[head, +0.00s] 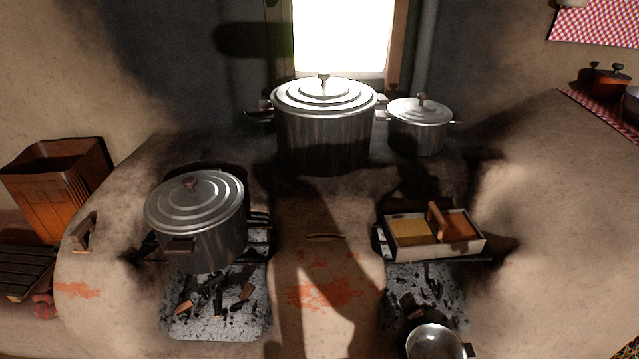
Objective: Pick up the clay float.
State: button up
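A small reddish-brown wooden piece (437,222), which looks like the clay float, stands tilted in a pale shallow box (440,253) on the right grate. It rests between a yellow-tan fill on the left and an orange-brown fill on the right. Its lower part is hard to make out. Another small wooden piece (83,233) sits at the far left edge of the hearth; I cannot tell what it is. My gripper is not in view.
A lidded pot (195,217) stands on the left grate. A large pot (324,130) and a smaller one (419,125) stand behind. A metal vessel (435,342) is in front of the box. The mud surface between the grates is mostly clear.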

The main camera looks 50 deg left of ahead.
aim_at(86, 226)
jog(key=k+u, duration=0.1)
jog(key=u, duration=3.05)
jog(key=z, duration=1.95)
jog(key=u, duration=1.45)
jog(key=i+j+z, duration=0.25)
jog(key=j, duration=0.35)
jog(key=i+j+z, duration=0.1)
jog(key=i+j, duration=0.2)
jog(key=i+j+z, duration=0.15)
jog(key=j, duration=0.15)
jog(key=i+j+z, duration=0.1)
jog(key=j, duration=0.25)
jog(key=i+j+z, duration=0.15)
jog(key=j, duration=0.2)
